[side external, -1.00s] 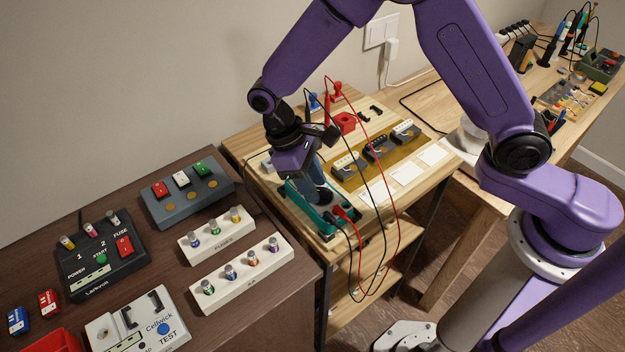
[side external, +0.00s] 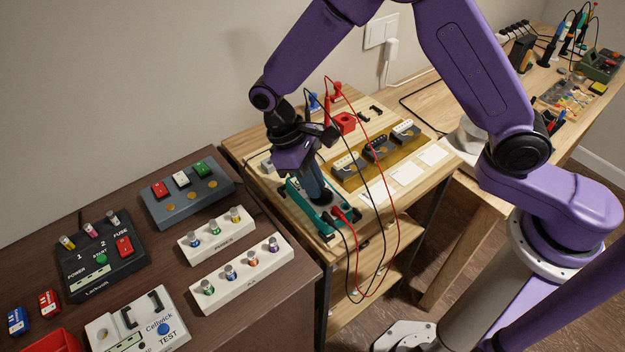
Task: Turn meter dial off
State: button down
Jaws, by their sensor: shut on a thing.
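The meter is a teal-cased multimeter (side external: 336,226) lying on the light wooden bench in the middle of the side view. Its red and black probe plugs are at its near end. My gripper (side external: 318,198) points down over the middle of the meter, where the dark round dial (side external: 324,201) is. The fingers are shut on the dial. They hide most of it, so the pointer position cannot be read. The arm also covers the upper part of the meter.
Red and black test leads (side external: 382,185) loop up beside the gripper. A dark table (side external: 215,316) at left holds a black fuse tester (side external: 98,262), white racks (side external: 240,273) and a grey switch box (side external: 187,191).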

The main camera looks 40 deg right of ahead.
jog(key=shift+m, duration=0.3)
jog(key=shift+w+d+m+y, duration=0.1)
jog(key=shift+d+m+y, duration=0.15)
jog(key=shift+m+y, duration=0.75)
jog(key=shift+w+d+m+y, duration=0.1)
jog(key=shift+d+m+y, duration=0.1)
jog(key=shift+m, duration=1.5)
jog(key=shift+s, duration=0.1)
jog(key=c, duration=1.1)
grip_release()
jog(key=shift+c, duration=0.2)
jog(key=v, duration=1.7)
jog(key=shift+w+g, duration=0.3)
jog(key=shift+w, duration=0.15)
jog(key=shift+s+r, duration=0.1)
